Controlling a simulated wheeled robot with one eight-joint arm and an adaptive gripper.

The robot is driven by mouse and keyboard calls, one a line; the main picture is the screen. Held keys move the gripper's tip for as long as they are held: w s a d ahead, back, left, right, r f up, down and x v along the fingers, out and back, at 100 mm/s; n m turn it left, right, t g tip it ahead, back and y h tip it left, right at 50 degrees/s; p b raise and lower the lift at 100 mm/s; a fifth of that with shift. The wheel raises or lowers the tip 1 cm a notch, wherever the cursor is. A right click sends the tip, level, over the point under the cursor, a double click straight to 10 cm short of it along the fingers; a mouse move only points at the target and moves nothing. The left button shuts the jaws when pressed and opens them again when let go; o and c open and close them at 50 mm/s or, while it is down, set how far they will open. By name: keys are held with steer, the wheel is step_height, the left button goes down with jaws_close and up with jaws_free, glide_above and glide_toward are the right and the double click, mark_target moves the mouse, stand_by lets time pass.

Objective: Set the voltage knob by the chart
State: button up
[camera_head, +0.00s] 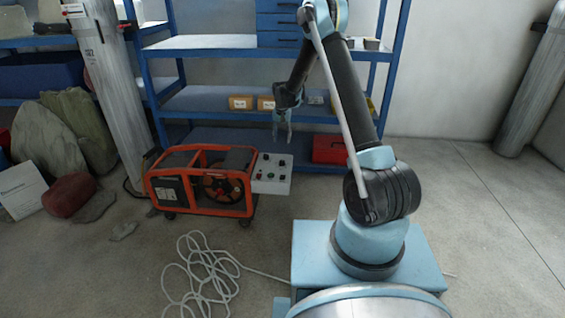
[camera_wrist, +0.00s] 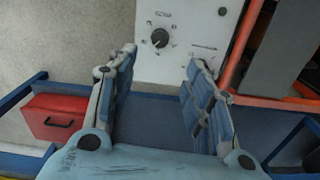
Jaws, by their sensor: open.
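The control panel (camera_head: 272,174) is a pale plate with several small knobs and lights, at the right end of the orange-framed machine (camera_head: 200,180) on the floor. In the wrist view the panel (camera_wrist: 180,55) fills the top middle. One dark round knob (camera_wrist: 160,38) shows on it, with small marks around it that are too blurred to read. My gripper (camera_head: 282,138) hangs just above the panel's back edge in the head view. In the wrist view my gripper (camera_wrist: 160,62) is open and empty, its fingers to either side below the knob, apart from it. I cannot make out a chart.
A blue shelf rack (camera_head: 215,103) stands behind the machine, with small boxes (camera_head: 240,103) on it. A red toolbox (camera_head: 328,149) sits to the panel's right. A pale hose (camera_head: 205,275) lies coiled on the floor in front.

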mark_target(282, 161)
step_height(282, 161, down, 15)
steer(key=shift+r, duration=0.2)
stand_by(0.3)
steer(key=c, duration=1)
steer(key=shift+d, duration=0.1)
steer(key=shift+c, duration=0.2)
